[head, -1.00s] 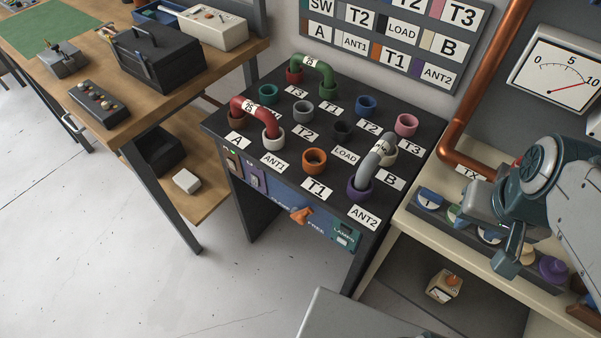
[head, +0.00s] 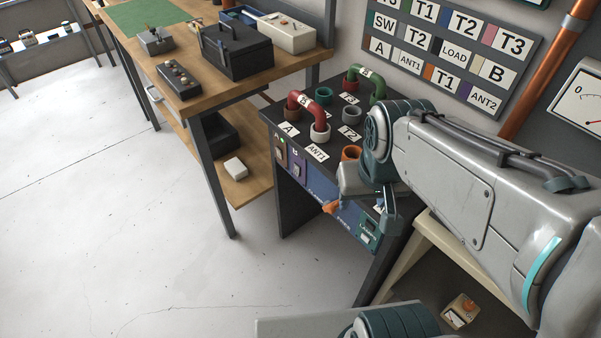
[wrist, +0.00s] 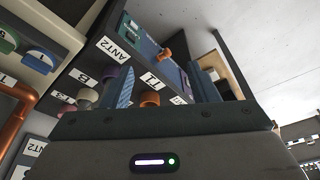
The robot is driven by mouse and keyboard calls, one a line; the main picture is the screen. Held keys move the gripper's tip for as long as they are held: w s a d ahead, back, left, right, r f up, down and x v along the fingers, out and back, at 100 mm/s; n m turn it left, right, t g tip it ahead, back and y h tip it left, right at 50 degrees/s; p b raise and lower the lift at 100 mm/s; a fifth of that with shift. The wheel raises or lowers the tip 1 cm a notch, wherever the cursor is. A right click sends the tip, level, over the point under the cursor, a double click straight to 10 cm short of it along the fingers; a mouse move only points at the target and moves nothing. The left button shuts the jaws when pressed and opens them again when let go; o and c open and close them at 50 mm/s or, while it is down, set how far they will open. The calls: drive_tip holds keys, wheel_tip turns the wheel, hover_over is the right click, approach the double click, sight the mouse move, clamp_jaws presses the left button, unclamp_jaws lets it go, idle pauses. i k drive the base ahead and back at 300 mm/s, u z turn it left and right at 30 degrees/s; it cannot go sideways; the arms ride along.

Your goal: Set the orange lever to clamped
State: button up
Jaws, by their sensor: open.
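The orange lever (head: 331,207) sits on the blue front panel (head: 318,187) of the black patch table. It also shows in the wrist view (wrist: 166,54), small and beyond my fingertips. Its exact setting is hard to read. My gripper (head: 388,218) is in front of the table's right part, to the right of the lever and apart from it. In the wrist view my gripper (wrist: 164,82) has its two fingers wide apart, with nothing held between them.
Red (head: 310,108) and green (head: 368,82) U-links stand on the tabletop sockets. My arm hides the table's right side. A wooden bench (head: 190,100) stands to the left. A cream shelf (head: 455,250) is at the right. The floor in front is clear.

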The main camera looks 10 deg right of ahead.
sight(331, 208)
drive_tip(key=k, duration=1.25)
drive_tip(key=u, duration=0.3)
drive_tip(key=i, duration=0.75)
drive_tip(key=z, duration=0.4)
